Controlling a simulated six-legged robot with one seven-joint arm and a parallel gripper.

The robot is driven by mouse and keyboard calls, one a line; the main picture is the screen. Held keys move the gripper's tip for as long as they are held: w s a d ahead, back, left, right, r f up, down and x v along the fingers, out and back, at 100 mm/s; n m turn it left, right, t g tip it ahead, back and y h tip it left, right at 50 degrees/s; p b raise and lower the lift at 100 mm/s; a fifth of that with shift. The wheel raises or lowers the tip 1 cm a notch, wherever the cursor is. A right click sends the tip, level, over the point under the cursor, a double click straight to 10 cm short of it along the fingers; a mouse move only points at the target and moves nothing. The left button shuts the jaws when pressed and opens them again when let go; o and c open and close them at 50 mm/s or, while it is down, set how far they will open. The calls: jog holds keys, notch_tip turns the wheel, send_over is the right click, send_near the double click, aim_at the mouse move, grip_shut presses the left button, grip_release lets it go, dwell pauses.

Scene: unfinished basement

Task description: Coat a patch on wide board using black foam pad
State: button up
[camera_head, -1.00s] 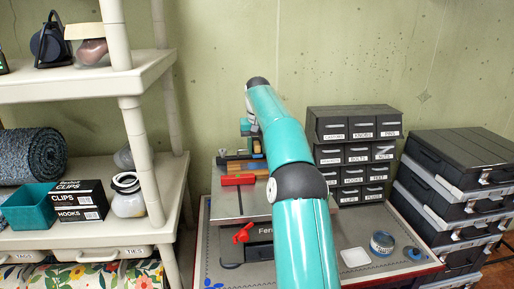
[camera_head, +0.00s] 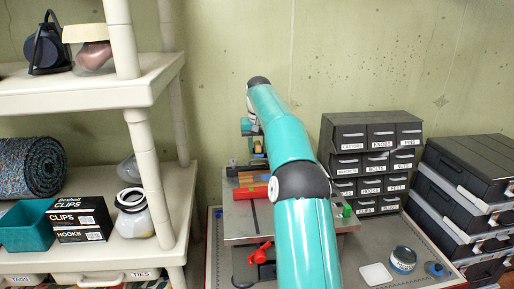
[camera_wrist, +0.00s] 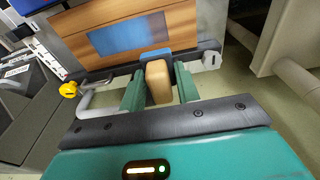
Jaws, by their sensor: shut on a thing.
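A brown wooden board (camera_wrist: 175,22) lies across the top of the wrist view, with a blue rectangular patch (camera_wrist: 130,36) on it. My gripper (camera_wrist: 158,82) has its two green fingers shut on a tan block-like handle (camera_wrist: 158,85). A blue piece (camera_wrist: 156,54) shows at the handle's far end, beside the board's near edge. I cannot make out a black foam face, nor whether the held tool touches the board. In the head view, my arm hides most of the board (camera_head: 262,180) and my gripper (camera_head: 257,147) shows small near the wall.
A dark bar (camera_wrist: 205,52) runs along the board's near edge. A red bar (camera_head: 250,192) and red knob (camera_head: 262,252) are on the bench. Black drawers (camera_head: 375,150) stand at right, near a round tin (camera_head: 403,259) and white square (camera_head: 376,275). Shelves (camera_head: 115,245) stand left.

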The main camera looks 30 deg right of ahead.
jog(key=shift+w+f, duration=0.4)
jog(key=shift+f, duration=0.15)
send_over(257, 175)
jog(key=shift+s+f, duration=0.2)
jog(key=shift+f, duration=1.95)
jog(key=shift+w+f, duration=0.15)
jog(key=shift+f, duration=0.4)
jog(key=shift+w+f, duration=0.1)
jog(key=shift+f, duration=0.95)
